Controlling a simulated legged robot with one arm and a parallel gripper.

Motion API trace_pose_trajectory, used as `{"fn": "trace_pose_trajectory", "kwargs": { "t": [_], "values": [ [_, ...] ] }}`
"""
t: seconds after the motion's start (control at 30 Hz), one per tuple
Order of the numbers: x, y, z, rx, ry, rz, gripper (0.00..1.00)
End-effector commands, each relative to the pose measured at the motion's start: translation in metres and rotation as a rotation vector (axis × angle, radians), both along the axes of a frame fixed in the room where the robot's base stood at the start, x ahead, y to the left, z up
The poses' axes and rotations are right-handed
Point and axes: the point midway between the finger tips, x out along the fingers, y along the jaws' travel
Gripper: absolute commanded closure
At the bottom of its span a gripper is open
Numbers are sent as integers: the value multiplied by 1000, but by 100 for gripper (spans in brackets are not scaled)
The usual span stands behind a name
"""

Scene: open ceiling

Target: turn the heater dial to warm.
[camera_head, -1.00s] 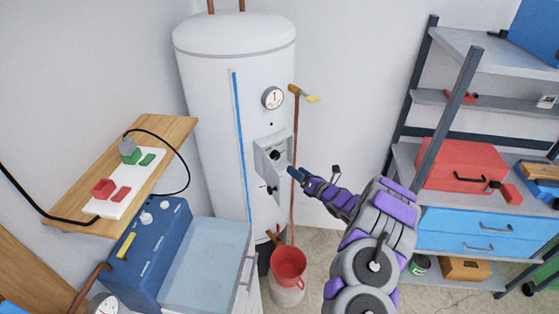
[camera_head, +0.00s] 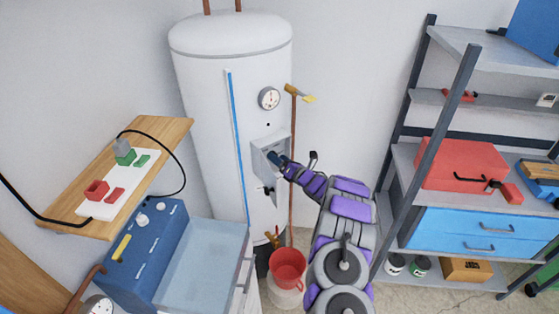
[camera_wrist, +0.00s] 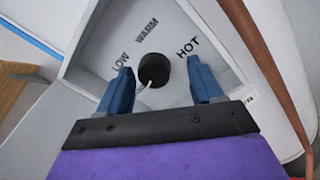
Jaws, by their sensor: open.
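The white heater tank (camera_head: 205,120) stands against the wall, with a recessed control panel (camera_head: 257,160) on its front. In the wrist view the black round dial (camera_wrist: 154,70) sits in the panel under the words LOW, WARM and HOT. Its pale pointer mark (camera_wrist: 147,80) is on the lower left of the dial. My gripper (camera_wrist: 160,88) is open, with one blue finger on each side of the dial and a gap to it on both sides. In the head view my gripper (camera_head: 277,160) is at the panel and hides the dial.
A second black knob (camera_head: 268,189) is lower on the tank. A copper pipe (camera_head: 292,215) runs close by on the right, above a red bucket (camera_head: 287,267). A blue box with a basin (camera_head: 205,268) is at lower left. Shelving (camera_head: 400,205) stands on the right.

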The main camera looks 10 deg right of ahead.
Motion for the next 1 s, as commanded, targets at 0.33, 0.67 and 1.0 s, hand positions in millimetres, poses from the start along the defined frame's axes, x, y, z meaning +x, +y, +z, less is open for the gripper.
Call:
{"fn": "trace_pose_trajectory", "kwargs": {
  "t": [0.33, 0.67, 1.0],
  "values": [
    [0, 2, 0, -1, 0, 1, 66],
    [-1, 1, 0, 0, -1, 1, 90],
    [-1, -1, 1, 44, 21, -1, 90]
  ]
}}
